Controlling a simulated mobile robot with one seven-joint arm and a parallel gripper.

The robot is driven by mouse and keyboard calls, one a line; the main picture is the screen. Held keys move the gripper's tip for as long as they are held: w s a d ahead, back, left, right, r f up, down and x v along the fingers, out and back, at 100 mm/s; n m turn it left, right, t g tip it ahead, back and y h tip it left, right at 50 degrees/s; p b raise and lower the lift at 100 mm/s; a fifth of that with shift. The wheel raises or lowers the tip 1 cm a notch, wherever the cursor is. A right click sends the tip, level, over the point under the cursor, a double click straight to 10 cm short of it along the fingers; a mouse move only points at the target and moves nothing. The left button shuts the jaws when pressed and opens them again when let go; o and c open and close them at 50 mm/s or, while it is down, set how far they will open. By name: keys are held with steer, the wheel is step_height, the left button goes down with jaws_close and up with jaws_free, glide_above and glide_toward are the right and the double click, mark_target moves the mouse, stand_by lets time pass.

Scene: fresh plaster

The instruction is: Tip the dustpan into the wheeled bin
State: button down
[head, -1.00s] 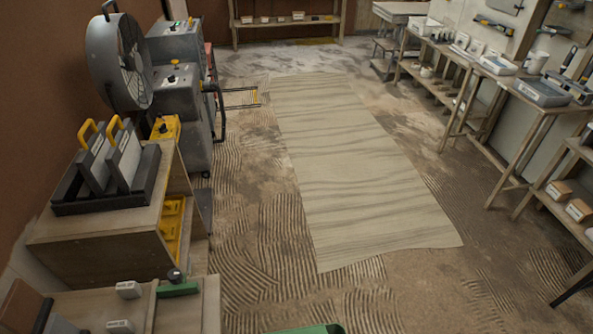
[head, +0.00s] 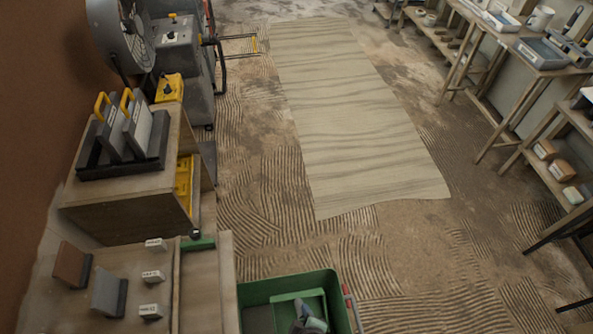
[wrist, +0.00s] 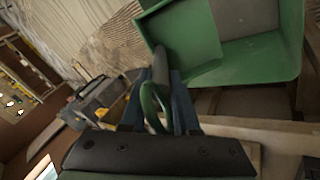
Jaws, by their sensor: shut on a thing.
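The green wheeled bin (head: 262,287) stands at the bottom of the head view, cut off by the frame edge, so its wheels are hidden. The green dustpan (head: 298,301) shows over the bin's opening; I cannot tell its exact height there. My gripper (head: 308,318) is at the bottom edge, just below the pan. In the wrist view my gripper (wrist: 158,115) is shut on the dustpan's green looped handle.
A wooden bench (head: 205,290) with small labelled boxes stands close left of the bin. A cabinet (head: 120,215) with a tool rack and a fan (head: 120,40) stand farther along the left. Shelves (head: 560,160) line the right. Ridged floor (head: 430,260) right of the bin is clear.

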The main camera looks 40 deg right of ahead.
steer(key=r+g+p, duration=0.1)
steer(key=p, duration=0.1)
steer(key=r+g+y+p, duration=0.1)
steer(key=p, duration=0.1)
steer(key=shift+w+r+g+y, duration=0.1)
steer(key=shift+w+g+y, duration=0.1)
steer(key=shift+g+y, duration=0.1)
steer(key=shift+r+g+y+p, duration=0.25)
steer(key=shift+g+y+p, duration=0.35)
steer(key=shift+g+p, duration=0.25)
steer(key=shift+s+g+y, duration=0.2)
steer(key=shift+g+y, duration=0.1)
steer(key=shift+g, duration=0.25)
